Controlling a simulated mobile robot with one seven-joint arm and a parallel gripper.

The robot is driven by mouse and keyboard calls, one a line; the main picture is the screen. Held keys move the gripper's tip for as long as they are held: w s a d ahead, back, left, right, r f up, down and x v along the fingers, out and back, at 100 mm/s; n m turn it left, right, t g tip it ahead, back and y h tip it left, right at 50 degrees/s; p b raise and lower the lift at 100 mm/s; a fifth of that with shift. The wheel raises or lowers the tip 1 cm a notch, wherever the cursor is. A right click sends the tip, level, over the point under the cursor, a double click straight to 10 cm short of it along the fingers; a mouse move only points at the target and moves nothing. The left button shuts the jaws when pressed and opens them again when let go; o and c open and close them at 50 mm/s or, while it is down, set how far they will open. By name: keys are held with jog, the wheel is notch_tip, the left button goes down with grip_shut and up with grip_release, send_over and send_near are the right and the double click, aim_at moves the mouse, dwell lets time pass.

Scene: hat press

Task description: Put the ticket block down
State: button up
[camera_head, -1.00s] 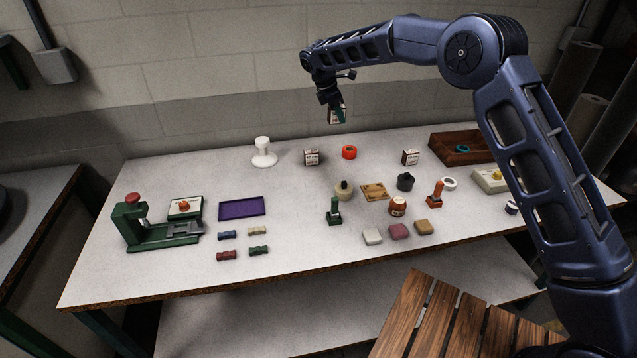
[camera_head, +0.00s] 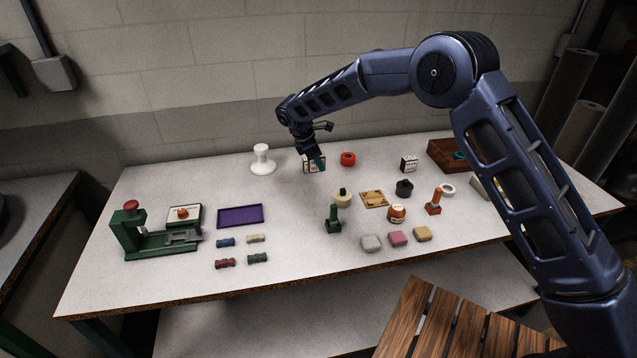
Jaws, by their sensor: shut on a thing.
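I cannot tell whether the held block touches the table. Another similar block (camera_head: 408,165) stands upright to the right.
A white spool-like stand (camera_head: 262,160) is left of my gripper. A purple tray (camera_head: 240,216) and green press (camera_head: 155,240) are at the left. Several small items, including a green stamp (camera_head: 333,219), stand in front. The table (camera_head: 285,205) is bare just in front of my gripper.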

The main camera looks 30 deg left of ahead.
aim_at(323, 189)
notch_tip(323, 189, down, 9)
jog(key=shift+r, duration=0.1)
dwell(0.4)
jog(key=shift+f, duration=0.2)
jog(key=o, duration=1)
jog(key=v, duration=1.2)
jog(key=shift+r, duration=0.15)
